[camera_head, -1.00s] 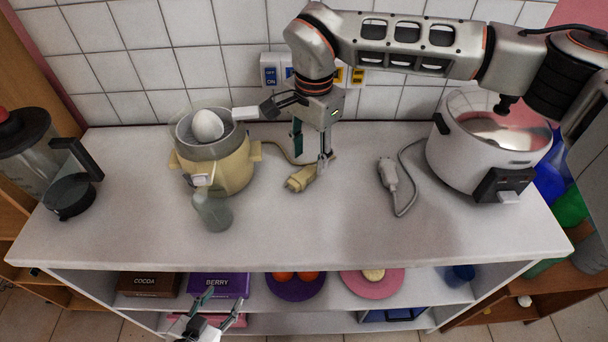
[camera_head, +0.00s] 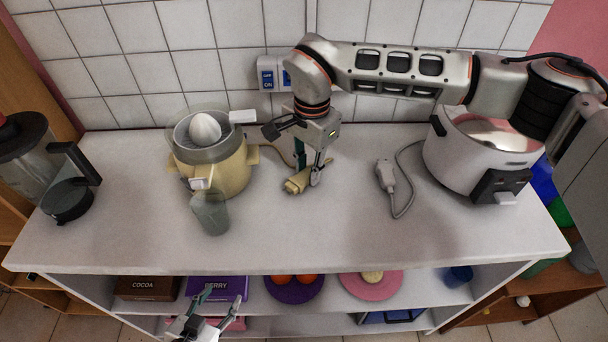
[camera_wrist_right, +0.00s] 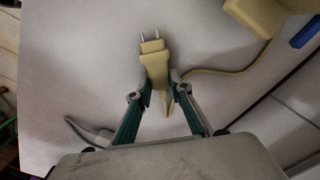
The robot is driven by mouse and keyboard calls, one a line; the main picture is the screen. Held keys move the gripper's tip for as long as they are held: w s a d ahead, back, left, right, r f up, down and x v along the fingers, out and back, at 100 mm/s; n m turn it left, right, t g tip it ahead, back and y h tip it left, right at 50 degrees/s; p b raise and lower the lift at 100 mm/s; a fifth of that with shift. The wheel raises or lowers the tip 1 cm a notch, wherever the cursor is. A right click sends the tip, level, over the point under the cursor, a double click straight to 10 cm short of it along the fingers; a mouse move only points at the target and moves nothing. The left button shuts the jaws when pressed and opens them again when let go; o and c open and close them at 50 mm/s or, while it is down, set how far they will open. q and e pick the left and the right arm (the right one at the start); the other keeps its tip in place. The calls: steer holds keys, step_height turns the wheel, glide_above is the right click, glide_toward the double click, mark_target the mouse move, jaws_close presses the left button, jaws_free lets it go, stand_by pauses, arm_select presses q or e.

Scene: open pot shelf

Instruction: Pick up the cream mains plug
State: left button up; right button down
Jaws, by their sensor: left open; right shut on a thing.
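The cream mains plug (camera_head: 299,183) lies on the white counter, its cord running back toward the cream juicer (camera_head: 213,152). My right gripper (camera_head: 308,180) reaches down from above and is shut on the plug. In the right wrist view the cream plug (camera_wrist_right: 154,62) sits between the fingers of the right gripper (camera_wrist_right: 159,95), its two metal prongs pointing away from the palm. My left gripper (camera_head: 219,304) is open and empty, low in front of the counter by the shelf below.
A grey plug (camera_head: 387,174) with its cord lies to the right, beside the white cooker (camera_head: 472,158). A clear cup (camera_head: 211,214) stands before the juicer. A blender (camera_head: 66,196) stands at the left. Wall sockets (camera_head: 268,74) are behind. The counter's front middle is clear.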

mark_target(308, 171)
steer(key=shift+r, duration=0.1)
step_height(308, 171, up, 20)
stand_by(0.5)
